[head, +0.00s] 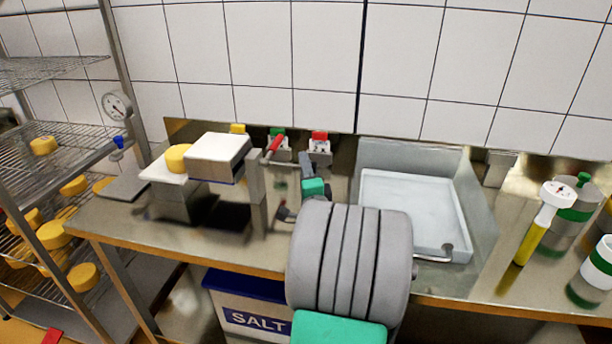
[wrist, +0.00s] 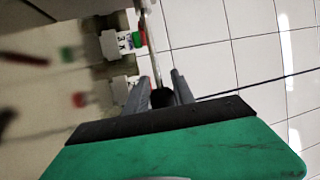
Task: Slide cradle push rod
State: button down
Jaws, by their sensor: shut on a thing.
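In the wrist view my gripper (wrist: 158,92) is shut around the dark end (wrist: 161,98) of a thin metal rod (wrist: 154,45), which looks like the push rod. The rod runs up and out of that view. In the head view my gripper (head: 307,168) is over the counter, right of a metal press-like stand with an upright post (head: 257,190) and a red-tipped lever (head: 273,146). The cradle cannot be told apart for sure.
A pale block (head: 218,160) and a yellow cheese (head: 179,158) are left of the post. Red (head: 320,136) and green (head: 277,133) topped units stand by the wall. A white basin (head: 405,212) is to the right. A wire rack (head: 60,150) with several cheeses is far left.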

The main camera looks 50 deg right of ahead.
jog(key=shift+w+a, duration=0.1)
jog(key=shift+w, duration=0.05)
jog(key=c, duration=1.2)
grip_release()
jog(key=shift+o, duration=0.2)
jog(key=b+v, duration=0.2)
jog(key=v, duration=0.6)
jog(key=shift+r, duration=0.1)
